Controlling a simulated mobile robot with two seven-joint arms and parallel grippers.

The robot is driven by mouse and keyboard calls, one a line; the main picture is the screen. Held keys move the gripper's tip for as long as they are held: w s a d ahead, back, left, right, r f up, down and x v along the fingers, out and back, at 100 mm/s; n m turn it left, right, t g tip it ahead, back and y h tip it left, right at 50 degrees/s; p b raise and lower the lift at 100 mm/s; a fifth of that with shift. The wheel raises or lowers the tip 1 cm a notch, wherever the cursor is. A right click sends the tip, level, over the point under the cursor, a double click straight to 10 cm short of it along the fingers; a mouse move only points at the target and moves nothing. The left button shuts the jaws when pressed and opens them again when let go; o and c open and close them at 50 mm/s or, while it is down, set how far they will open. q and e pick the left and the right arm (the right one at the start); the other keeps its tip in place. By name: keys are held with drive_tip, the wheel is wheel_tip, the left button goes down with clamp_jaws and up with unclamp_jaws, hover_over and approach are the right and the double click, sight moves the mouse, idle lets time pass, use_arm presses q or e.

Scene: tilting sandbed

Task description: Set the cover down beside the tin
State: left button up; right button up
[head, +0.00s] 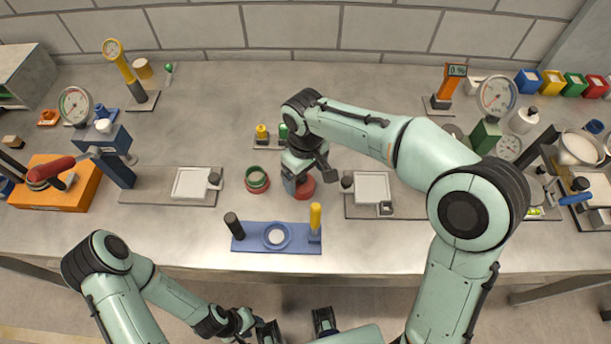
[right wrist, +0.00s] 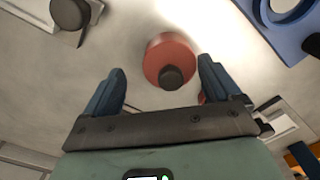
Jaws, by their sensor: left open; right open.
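The cover is a red disc with a dark knob (head: 304,189), lying on the bench just right of the tin. In the right wrist view the cover (right wrist: 165,50) shows beyond and between the two blue fingertips of the open right gripper (right wrist: 162,82), with gaps on both sides. My left gripper (head: 270,331) is low at the bottom edge, away from both, and partly cut off.
A blue fixture (head: 262,244) with a black and a yellow post stands in front of the tin. Grey plates with white pads lie to the left (head: 150,196) and right (head: 410,207). A small stand with yellow and green pieces (head: 261,134) is behind.

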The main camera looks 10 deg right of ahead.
wheel_tip(320, 180, up, 10)
drive_tip(key=shift+p, duration=0.75)
use_arm(q)
drive_tip(key=shift+w+r, duration=0.25)
drive_tip(key=shift+r, duration=0.25)
drive_tip(key=shift+w+r, duration=0.25)
drive_tip(key=shift+r, duration=0.25)
drive_tip(key=shift+s, duration=0.1)
